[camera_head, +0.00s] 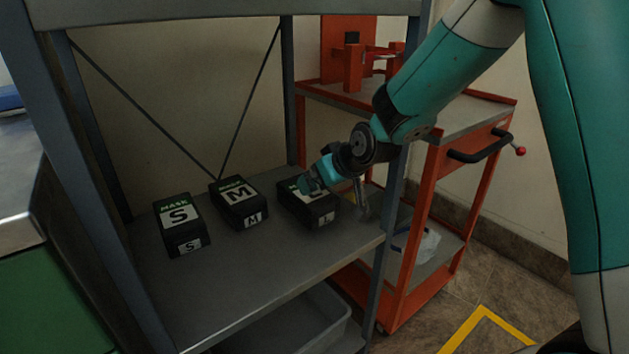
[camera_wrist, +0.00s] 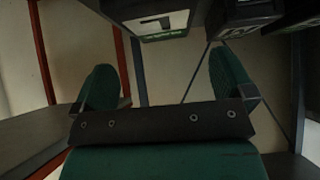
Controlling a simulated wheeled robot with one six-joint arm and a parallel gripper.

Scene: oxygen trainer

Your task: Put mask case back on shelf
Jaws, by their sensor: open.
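Three black mask cases with white labels and green "MASK" lettering sit on the grey shelf board (camera_head: 255,277). The S case (camera_head: 181,232) is on the left, the M case (camera_head: 239,206) in the middle, and the L case (camera_head: 317,215) on the right. My gripper (camera_head: 335,190) is at the L case and hides part of its top and right side. In the wrist view my gripper (camera_wrist: 168,85) has its two green fingers wide apart with nothing between them. The L case (camera_wrist: 158,22) shows upside down beyond them at the top edge. I cannot tell whether a finger touches it.
A shelf post (camera_head: 389,215) stands close to my gripper on the right. An orange cart (camera_head: 411,245) stands just behind it. A grey bin (camera_head: 305,325) is under the shelf board. An upper shelf board (camera_head: 220,12) hangs above. The front of the shelf board is clear.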

